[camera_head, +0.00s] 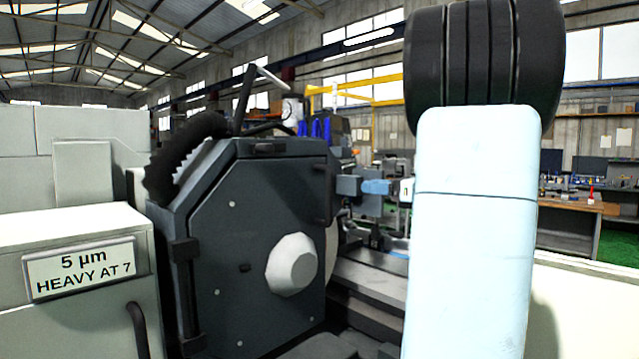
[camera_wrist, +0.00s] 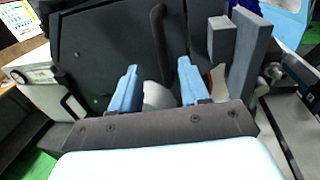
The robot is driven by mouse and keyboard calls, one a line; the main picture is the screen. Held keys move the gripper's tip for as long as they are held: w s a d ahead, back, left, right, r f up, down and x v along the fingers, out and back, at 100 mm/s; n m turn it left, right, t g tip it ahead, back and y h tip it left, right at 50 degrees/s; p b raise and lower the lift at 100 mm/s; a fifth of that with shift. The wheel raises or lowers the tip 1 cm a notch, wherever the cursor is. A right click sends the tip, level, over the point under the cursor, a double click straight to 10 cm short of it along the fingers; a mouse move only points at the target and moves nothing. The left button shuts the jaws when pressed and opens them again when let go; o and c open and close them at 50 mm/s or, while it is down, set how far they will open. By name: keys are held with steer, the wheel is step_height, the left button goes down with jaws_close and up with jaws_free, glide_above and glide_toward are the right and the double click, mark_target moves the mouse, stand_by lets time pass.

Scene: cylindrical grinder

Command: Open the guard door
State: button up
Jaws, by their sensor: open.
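The guard door looks to be the dark grey, bevelled panel (camera_head: 255,220) on the grinder's wheel housing in the head view. It sits flush, with a dark hinge-like column at its left edge and a pale faceted knob (camera_head: 292,264) low on its face. In the wrist view the dark panel (camera_wrist: 105,45) fills the upper middle, with a black curved bar handle (camera_wrist: 159,45) on it. In the head view my arm mostly hides the gripper.
A white cabinet with a "5 µm HEAVY AT 7" sign (camera_head: 80,270) stands left of the housing. In the wrist view a grey upright plate (camera_wrist: 250,55) and a smaller block (camera_wrist: 221,40) stand close right of the fingers. A workbench (camera_head: 575,207) is far right.

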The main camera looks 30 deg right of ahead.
steer(key=x, duration=1.4)
steer(key=shift+c, duration=0.3)
jaws_close()
